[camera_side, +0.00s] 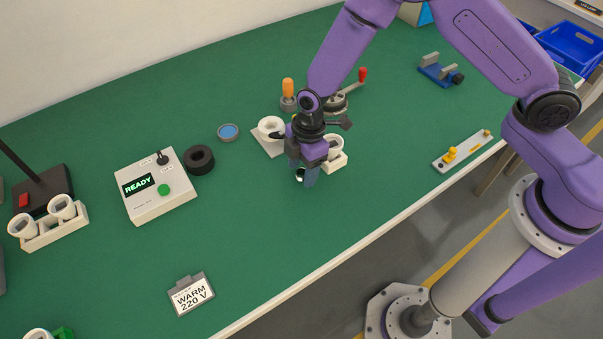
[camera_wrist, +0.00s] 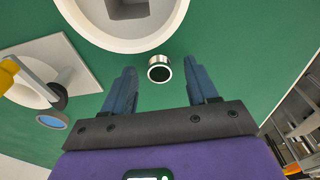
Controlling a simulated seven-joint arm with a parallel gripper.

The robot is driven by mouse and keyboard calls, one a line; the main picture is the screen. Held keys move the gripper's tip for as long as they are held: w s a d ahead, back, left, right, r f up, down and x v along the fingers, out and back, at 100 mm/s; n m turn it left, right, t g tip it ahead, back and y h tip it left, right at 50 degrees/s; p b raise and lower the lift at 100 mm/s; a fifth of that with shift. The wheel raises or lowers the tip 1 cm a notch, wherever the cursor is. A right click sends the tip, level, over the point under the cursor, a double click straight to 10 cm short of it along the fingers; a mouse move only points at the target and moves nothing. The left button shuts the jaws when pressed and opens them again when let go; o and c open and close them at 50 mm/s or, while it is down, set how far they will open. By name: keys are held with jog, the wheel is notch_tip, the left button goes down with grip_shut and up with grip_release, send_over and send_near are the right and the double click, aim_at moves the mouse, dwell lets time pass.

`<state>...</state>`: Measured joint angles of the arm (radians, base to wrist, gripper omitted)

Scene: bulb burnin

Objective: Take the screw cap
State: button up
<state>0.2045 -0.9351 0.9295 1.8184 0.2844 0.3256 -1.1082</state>
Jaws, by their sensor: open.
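The screw cap (camera_wrist: 159,69) is a small silver ring with a dark inside, on the green table. In the wrist view it lies between the tips of my open gripper (camera_wrist: 161,66), with a gap to each finger. In the side view the cap (camera_side: 300,174) shows small and partly covered beside the fingers of my gripper (camera_side: 306,178), which point down. I cannot tell how high the fingertips are above the table. My gripper is empty.
A white round socket (camera_wrist: 160,35) stands close beyond the cap. A white plate with a cup (camera_side: 268,146) is left of my gripper. A control box reading READY (camera_side: 158,195), a black ring (camera_side: 199,160) and a sign (camera_side: 191,295) lie further left. The table in front is clear.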

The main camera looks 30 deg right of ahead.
jog(key=shift+f, duration=0.15)
grip_shut()
dwell(0.4)
jog(key=shift+r, duration=0.75)
jog(key=s+d+r, duration=0.3)
jog(key=s+r, duration=0.3)
jog(key=r, duration=0.2)
jog(key=s+d+r, duration=0.4)
jog(key=s+r, duration=0.2)
jog(key=r, duration=0.2)
jog(key=shift+d, duration=0.1)
